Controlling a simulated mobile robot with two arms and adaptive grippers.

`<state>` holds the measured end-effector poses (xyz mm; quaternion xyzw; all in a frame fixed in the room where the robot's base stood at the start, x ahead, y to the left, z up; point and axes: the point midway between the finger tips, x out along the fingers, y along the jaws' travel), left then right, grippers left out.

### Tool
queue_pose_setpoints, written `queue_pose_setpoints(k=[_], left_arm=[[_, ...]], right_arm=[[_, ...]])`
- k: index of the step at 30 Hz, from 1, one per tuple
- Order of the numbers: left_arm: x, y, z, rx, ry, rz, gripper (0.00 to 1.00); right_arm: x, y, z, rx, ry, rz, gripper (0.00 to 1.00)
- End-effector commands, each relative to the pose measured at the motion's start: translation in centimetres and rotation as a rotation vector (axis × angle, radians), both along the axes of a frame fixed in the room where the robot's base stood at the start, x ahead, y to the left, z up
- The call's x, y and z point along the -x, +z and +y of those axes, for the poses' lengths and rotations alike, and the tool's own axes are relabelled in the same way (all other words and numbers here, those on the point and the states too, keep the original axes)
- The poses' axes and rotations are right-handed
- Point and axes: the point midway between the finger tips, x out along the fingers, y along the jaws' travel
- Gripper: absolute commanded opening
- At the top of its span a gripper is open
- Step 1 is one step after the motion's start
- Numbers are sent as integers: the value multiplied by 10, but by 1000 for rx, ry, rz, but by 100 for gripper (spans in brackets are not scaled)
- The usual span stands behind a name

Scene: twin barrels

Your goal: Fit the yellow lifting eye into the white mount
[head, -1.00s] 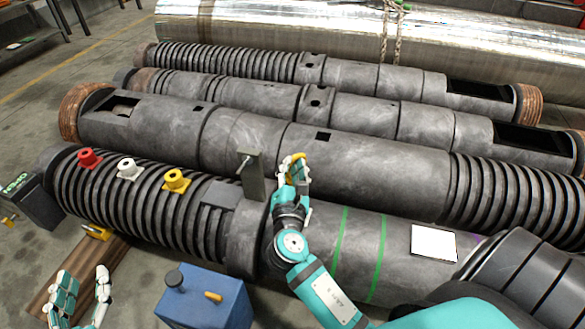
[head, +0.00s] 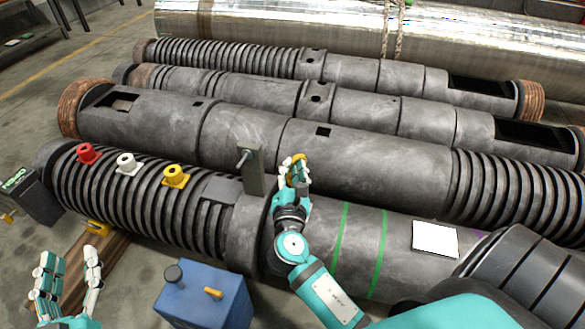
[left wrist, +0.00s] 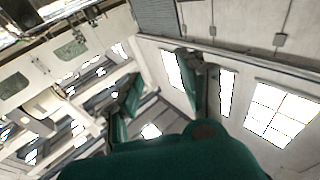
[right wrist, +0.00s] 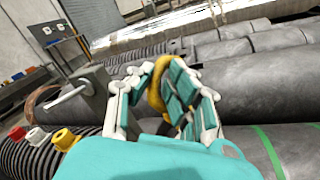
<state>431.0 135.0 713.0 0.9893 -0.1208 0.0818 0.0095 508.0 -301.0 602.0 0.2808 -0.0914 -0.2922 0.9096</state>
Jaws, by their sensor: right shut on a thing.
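The white mount (head: 127,163) sits on the ribbed front barrel, between a red mount and a yellow mount; it also shows in the right wrist view (right wrist: 37,136). My right gripper (head: 298,172) is shut on the yellow lifting eye (head: 295,161) and holds it above the front barrel, right of the upright grey bracket. In the right wrist view the yellow lifting eye (right wrist: 157,95) is a curved piece between the fingers, partly hidden by them. My left gripper (head: 68,279) is open and empty at the lower left, with its fingers pointing up. The left wrist view shows walls and windows.
The red mount (head: 88,153) and yellow mount (head: 175,176) flank the white one. The grey bracket (head: 250,168) with a handle stands between my right gripper and the mounts. A blue box (head: 203,297) and a dark box (head: 32,195) stand in front.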

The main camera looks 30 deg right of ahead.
Motion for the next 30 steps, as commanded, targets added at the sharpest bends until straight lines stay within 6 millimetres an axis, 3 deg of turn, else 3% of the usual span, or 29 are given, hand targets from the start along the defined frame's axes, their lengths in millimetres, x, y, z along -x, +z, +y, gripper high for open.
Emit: queue_pose_setpoints(k=[14, 30], left_arm=[[13, 45, -4, 74, -17, -269, 40], [45, 89, -2, 160, -32, -570, 40]], right_arm=[[0, -16, 0, 2, 0, -1, 0], [0, -33, 0, 1, 0, -1, 0]])
